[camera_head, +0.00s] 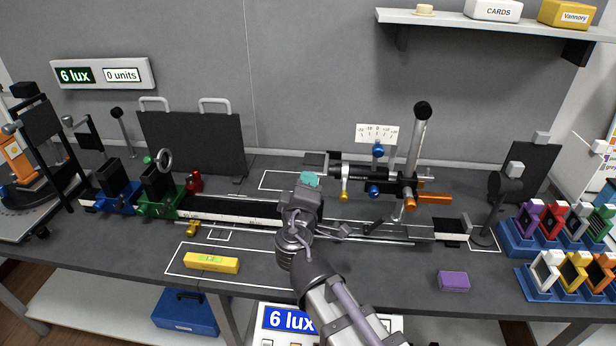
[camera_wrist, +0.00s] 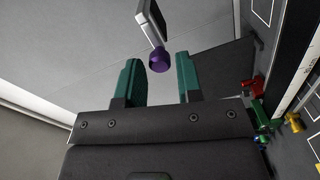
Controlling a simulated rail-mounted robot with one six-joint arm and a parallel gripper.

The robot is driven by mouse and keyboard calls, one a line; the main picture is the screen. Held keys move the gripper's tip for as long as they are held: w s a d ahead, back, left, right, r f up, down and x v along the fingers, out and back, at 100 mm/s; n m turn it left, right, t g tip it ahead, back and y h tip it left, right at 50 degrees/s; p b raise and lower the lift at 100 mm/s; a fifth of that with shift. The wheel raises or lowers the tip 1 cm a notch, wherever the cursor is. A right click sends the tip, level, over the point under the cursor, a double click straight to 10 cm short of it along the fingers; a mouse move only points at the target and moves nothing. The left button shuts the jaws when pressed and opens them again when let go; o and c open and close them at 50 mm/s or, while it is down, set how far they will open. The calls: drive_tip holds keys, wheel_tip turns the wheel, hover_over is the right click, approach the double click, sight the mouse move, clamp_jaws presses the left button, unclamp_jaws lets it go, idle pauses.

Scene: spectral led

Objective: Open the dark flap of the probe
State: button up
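My gripper (camera_head: 309,179) is above the middle of the bench, its teal fingertips pointing away from the head camera. In the wrist view my gripper (camera_wrist: 160,80) is open, with nothing between the fingers. Beyond the fingertips, in line with the gap, is a purple knob (camera_wrist: 159,60) on a thin dark plate with a pale edge (camera_wrist: 150,22); it appears apart from both fingers. I cannot make out this knob in the head view. A dark round head on a stem (camera_head: 505,188) stands at the right. I cannot tell for sure which part is the probe's flap.
A black rail (camera_head: 240,208) runs along the bench with green (camera_head: 160,205) and blue (camera_head: 118,200) carriages at left. A dark panel (camera_head: 190,142) stands behind them. An optical assembly (camera_head: 385,180) is right of my gripper. A yellow level (camera_head: 211,262) and purple block (camera_head: 453,281) lie in front.

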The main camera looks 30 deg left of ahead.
drive_tip(key=v, duration=0.6)
drive_tip(key=shift+s, duration=0.3)
drive_tip(key=shift+d, duration=0.15)
drive_tip(key=w+d+f+m+g+h+p, duration=0.15)
drive_tip(key=d+f+m+g+h, duration=0.35)
drive_tip(key=d, duration=0.5)
drive_tip(key=d+f+m+g+h+p, duration=0.2)
drive_tip(key=d+f+m+g+h, duration=0.2)
drive_tip(key=d+f+m+g, duration=0.45)
drive_tip(key=d+r+m+g+y+p, duration=0.3)
drive_tip(key=d+m, duration=0.2)
drive_tip(key=d, duration=1.8)
drive_tip(key=shift+w, duration=0.3)
